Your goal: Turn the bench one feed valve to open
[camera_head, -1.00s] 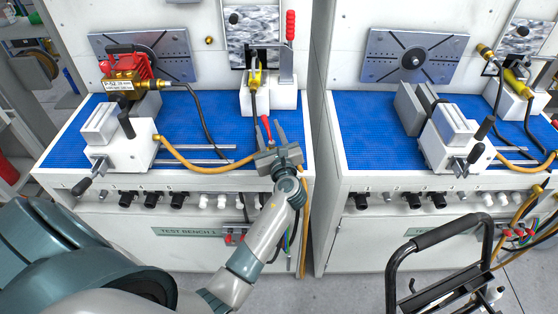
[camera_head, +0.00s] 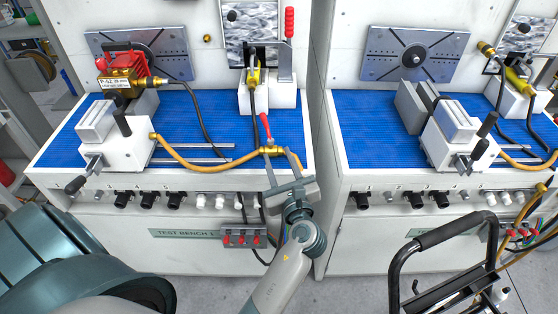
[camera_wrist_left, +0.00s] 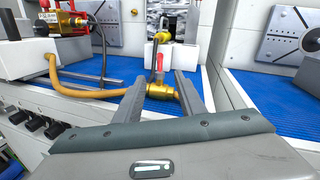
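The bench one feed valve (camera_head: 271,151) is a brass body on a yellow hose, with a red lever (camera_head: 266,126) standing up from it, at the front right of the left bench. My left gripper (camera_head: 281,161) is open, its fingers pointing at the valve from the front. In the left wrist view the brass valve (camera_wrist_left: 160,91) and its red lever (camera_wrist_left: 160,62) lie between the two spread fingers (camera_wrist_left: 159,82), near their tips. Contact cannot be told. My right gripper is not in view.
The left bench's blue mat (camera_head: 190,135) carries a white vise (camera_head: 118,140) and a red-and-brass pump (camera_head: 125,72). A yellow hose (camera_head: 195,165) runs to the valve. The second bench (camera_head: 375,150) stands to the right across a narrow gap. A black cart handle (camera_head: 440,232) is at front right.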

